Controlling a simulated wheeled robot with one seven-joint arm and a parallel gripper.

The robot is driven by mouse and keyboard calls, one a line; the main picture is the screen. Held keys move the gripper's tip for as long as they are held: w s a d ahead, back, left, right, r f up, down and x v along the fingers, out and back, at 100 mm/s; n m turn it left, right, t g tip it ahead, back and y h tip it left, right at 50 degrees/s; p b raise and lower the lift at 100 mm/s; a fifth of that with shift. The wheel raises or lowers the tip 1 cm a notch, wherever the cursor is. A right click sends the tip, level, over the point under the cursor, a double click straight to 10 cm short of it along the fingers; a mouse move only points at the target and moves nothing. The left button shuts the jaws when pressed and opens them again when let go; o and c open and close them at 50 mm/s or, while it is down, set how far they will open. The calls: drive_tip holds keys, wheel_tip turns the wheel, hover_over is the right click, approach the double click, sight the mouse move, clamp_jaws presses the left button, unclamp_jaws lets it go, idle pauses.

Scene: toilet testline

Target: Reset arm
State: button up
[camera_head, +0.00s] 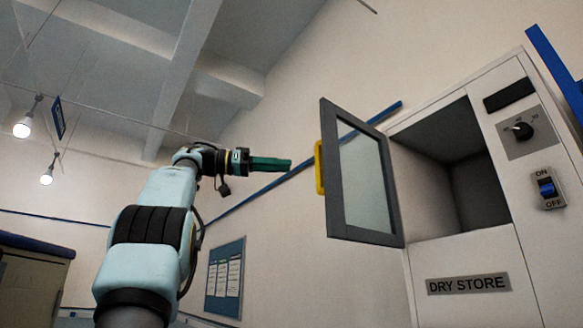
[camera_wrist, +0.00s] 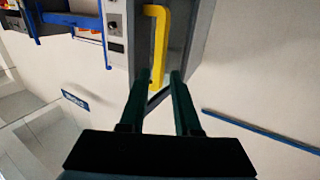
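My gripper (camera_head: 288,164) is raised at the middle of the head view, with its green fingers pointing right toward the yellow handle (camera_head: 319,167) of the cabinet door. A gap shows between the fingertips and the handle. In the wrist view my gripper (camera_wrist: 160,76) has its two fingers apart and nothing held between them. The yellow handle (camera_wrist: 158,40) shows beyond the fingertips there. The glass door (camera_head: 366,180) with a grey frame stands open, and the compartment (camera_head: 425,190) behind it looks empty.
The cabinet bears a DRY STORE label (camera_head: 468,283), a black knob (camera_head: 522,131) and a blue ON/OFF switch (camera_head: 547,188). A blue notice board (camera_head: 225,279) hangs on the wall. Hanging lamps (camera_head: 23,128) are at the far left. Open air surrounds my arm.

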idle(0.6)
drive_tip(key=w+d+f+n+t+y, duration=0.15)
drive_tip(key=w+f+n, duration=0.3)
drive_tip(key=f, duration=0.45)
drive_tip(key=w+f+n+t+y, duration=0.25)
drive_tip(key=w+f+n, duration=0.2)
drive_tip(key=f, duration=0.45)
drive_tip(key=w+f+n+t+y, duration=0.1)
drive_tip(key=w+f+n+y, duration=0.3)
drive_tip(key=f, duration=0.5)
drive_tip(key=s+a+f+n+g+y, duration=0.1)
drive_tip(key=s+a+f+n+y, duration=0.15)
drive_tip(key=f, duration=0.65)
drive_tip(key=s+a+f+n+y, duration=0.1)
drive_tip(key=s+f, duration=0.3)
drive_tip(key=f, duration=0.6)
drive_tip(key=s+a+f+n+g+y, duration=0.15)
drive_tip(key=s+f, duration=0.25)
drive_tip(key=f, duration=0.5)
drive_tip(key=s+a+f+y, duration=0.2)
drive_tip(key=s+f, duration=0.5)
drive_tip(key=s, duration=0.2)
drive_tip(key=s+a+f+m+g+y, duration=0.1)
drive_tip(key=s+a+f+y, duration=0.1)
drive_tip(key=s+f, duration=0.6)
drive_tip(key=shift+s+a+f+m+y, duration=0.15)
drive_tip(key=shift+s+a+m+y, duration=0.2)
drive_tip(key=shift+s+a, duration=0.4)
drive_tip(key=shift+w+g, duration=0.2)
drive_tip(key=shift+g, duration=0.05)
